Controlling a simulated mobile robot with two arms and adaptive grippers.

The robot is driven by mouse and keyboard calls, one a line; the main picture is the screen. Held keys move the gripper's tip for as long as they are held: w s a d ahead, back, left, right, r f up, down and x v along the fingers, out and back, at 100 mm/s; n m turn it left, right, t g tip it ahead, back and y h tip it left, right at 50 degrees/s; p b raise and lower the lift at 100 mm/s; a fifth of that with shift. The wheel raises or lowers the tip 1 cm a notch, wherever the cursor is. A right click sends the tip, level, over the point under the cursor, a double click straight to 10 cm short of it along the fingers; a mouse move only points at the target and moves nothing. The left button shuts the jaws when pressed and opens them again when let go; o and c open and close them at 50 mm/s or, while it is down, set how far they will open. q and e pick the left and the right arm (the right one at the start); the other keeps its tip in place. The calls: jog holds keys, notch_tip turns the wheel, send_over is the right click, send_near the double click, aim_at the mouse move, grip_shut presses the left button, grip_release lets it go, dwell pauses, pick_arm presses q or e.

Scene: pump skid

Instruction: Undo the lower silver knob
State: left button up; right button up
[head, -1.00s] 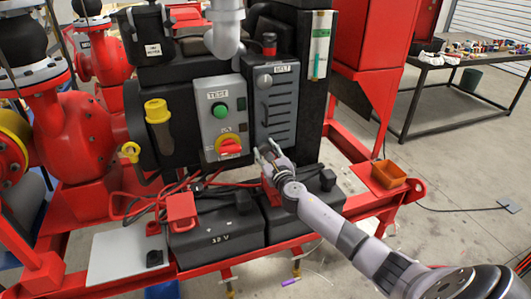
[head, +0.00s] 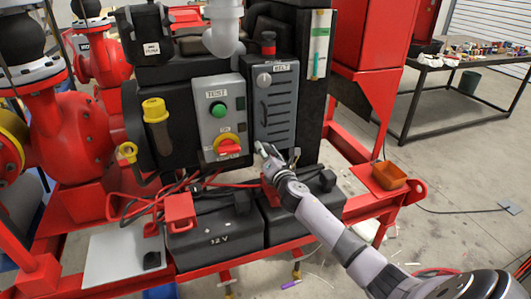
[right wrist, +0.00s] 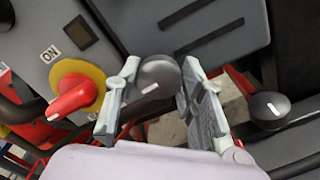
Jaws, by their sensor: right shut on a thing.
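The lower silver knob (right wrist: 158,82) shows in the right wrist view as a round grey knob with a white mark, at the bottom of the dark belt cover. My right gripper (right wrist: 160,95) has one finger on each side of it and is shut on it. In the head view, the right gripper (head: 277,153) is at the cover's lower end, and its fingers largely hide the lower knob. The upper silver knob (head: 264,80) sits near the top of the grey belt cover (head: 275,110), under the BELT label. My left gripper is out of view.
The grey TEST panel with a green button (head: 218,110) and red rotary switch (head: 228,146) is close left of the gripper. Black batteries (head: 215,228) and red cables lie below. A dark round knob (right wrist: 268,110) is right of the fingers in the right wrist view.

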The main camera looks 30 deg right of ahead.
jog(key=m, duration=0.4)
jog(key=shift+f+m, duration=0.1)
jog(key=shift+m, duration=0.2)
jog(key=shift+f+m+p, duration=0.1)
jog(key=shift+m+p, duration=0.45)
jog(key=shift+m, duration=5.75)
jog(key=o, duration=1.1)
jog(key=shift+o, duration=0.2)
